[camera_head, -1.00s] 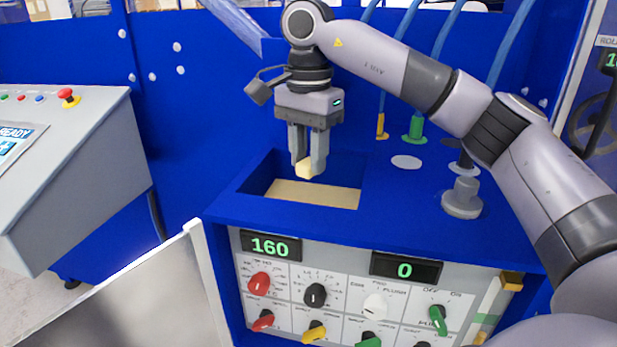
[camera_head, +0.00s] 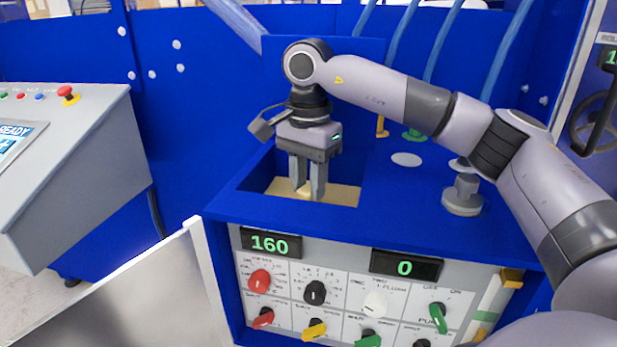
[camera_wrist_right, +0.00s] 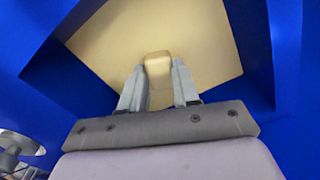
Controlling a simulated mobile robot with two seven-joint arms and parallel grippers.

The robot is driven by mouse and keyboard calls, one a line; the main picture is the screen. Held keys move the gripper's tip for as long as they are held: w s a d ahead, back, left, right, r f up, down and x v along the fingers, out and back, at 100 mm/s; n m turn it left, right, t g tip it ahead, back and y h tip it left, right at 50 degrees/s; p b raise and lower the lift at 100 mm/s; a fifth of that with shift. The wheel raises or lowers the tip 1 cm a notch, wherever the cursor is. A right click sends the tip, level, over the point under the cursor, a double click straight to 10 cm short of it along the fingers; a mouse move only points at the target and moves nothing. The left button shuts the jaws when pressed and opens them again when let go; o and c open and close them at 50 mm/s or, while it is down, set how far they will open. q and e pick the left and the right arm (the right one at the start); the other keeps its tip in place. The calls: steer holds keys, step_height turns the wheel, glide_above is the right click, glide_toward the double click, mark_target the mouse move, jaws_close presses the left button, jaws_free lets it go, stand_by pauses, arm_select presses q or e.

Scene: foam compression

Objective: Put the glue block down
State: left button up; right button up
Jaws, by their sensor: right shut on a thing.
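The glue block (camera_head: 304,188) is a small pale yellow block between the fingertips of my right gripper (camera_head: 307,192). My right gripper is shut on it and points down into the square opening in the blue machine top. In the right wrist view the block (camera_wrist_right: 158,68) sits between the two grey fingers, in front of a tan surface (camera_wrist_right: 205,45) at the bottom of the opening. The tan surface also shows in the head view (camera_head: 342,194). I cannot tell whether the block touches it. My left gripper is not in view.
Blue walls (camera_head: 262,165) surround the opening closely. A grey fitting (camera_head: 463,196) stands on the machine top to the right. A front panel (camera_head: 345,292) carries knobs and displays reading 160 and 0. A grey console (camera_head: 80,180) stands at the left.

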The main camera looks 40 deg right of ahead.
steer(key=o, duration=1)
steer(key=shift+f, duration=0.1)
step_height(320, 180, up, 13)
steer(key=shift+r+p, duration=0.1)
steer(key=shift+p, duration=0.2)
